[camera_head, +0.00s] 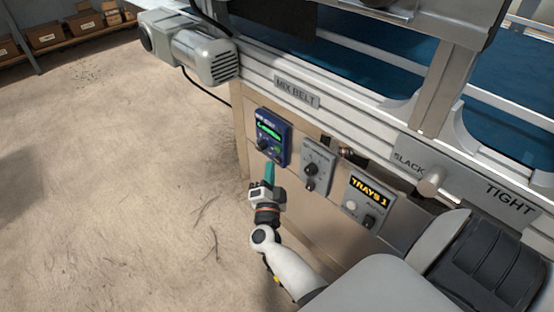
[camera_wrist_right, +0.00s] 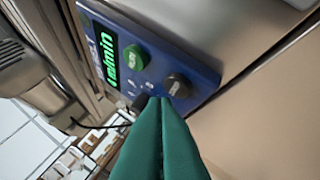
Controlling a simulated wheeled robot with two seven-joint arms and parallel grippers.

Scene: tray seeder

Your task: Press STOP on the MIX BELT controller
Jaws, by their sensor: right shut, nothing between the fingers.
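The MIX BELT controller (camera_head: 272,135) is a blue box with a lit green display, mounted on the machine's side panel below the MIX BELT label (camera_head: 297,92). In the right wrist view the controller (camera_wrist_right: 205,68) shows a green knob-like button (camera_wrist_right: 136,57) and a dark round button (camera_wrist_right: 177,85), with small keys beside them. The lettering on the buttons is too small to read surely. My right gripper (camera_head: 269,168) has teal fingers, shut and empty, just below the controller. In the wrist view its fingertips (camera_wrist_right: 160,100) appear close to the dark button; contact cannot be told.
A grey switch box (camera_head: 317,166) and the TRAYS 1 box (camera_head: 369,202) sit to the right on the same panel. A grey motor (camera_head: 205,57) juts out at upper left. A SLACK/TIGHT lever (camera_head: 430,183) is further right. The floor at left is clear.

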